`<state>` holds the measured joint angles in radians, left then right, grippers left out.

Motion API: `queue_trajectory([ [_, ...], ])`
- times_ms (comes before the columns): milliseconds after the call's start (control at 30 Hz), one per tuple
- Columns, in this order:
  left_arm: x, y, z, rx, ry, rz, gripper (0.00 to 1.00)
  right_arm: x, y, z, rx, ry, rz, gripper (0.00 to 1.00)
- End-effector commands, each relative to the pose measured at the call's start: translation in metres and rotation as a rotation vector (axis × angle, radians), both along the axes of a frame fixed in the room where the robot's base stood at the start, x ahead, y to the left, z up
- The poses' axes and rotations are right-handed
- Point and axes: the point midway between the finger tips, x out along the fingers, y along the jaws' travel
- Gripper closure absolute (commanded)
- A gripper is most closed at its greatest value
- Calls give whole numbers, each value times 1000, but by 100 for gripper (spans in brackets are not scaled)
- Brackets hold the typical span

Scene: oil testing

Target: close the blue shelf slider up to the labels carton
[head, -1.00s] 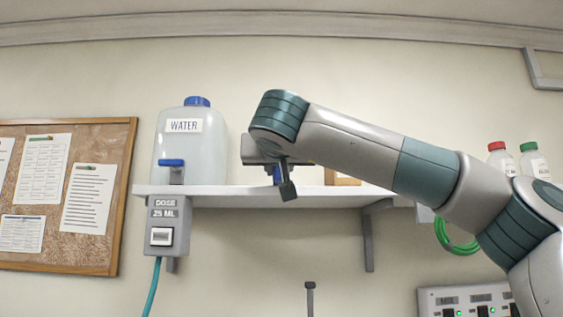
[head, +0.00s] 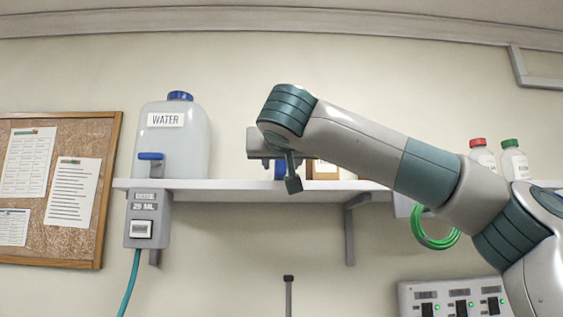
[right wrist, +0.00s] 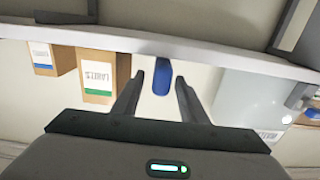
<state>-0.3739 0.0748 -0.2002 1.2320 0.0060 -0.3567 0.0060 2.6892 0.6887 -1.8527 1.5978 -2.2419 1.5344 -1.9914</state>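The blue slider (right wrist: 162,78) stands at the shelf, between the two fingers of my right gripper (right wrist: 159,80). The gripper is open around it; the right-hand finger in the wrist view is close to the slider, and contact cannot be told. In the head view the slider (head: 280,171) shows partly behind my right gripper (head: 278,162). The labels carton (right wrist: 97,70), brown with a green band, is left of the slider in the upside-down wrist view. A gap holding one finger separates them. In the head view a carton (head: 325,170) is partly hidden by my arm. My left gripper is out of view.
The shelf (head: 225,187) also holds a water container (head: 172,140) at left and two bottles (head: 514,160) at right. A second carton with a blue band (right wrist: 42,58) stands beyond the labels carton. A dose box (head: 147,218) hangs below the shelf.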

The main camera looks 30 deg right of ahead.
Motion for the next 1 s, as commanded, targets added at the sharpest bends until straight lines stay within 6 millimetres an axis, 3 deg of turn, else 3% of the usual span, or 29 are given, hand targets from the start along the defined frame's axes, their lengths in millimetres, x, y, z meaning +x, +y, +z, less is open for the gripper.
queue_trajectory([
  [367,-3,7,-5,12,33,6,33,-18,11,-1,-2,-3,2,61],
  [1000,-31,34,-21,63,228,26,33,-120,74,-1,-2,-3,2,61],
])
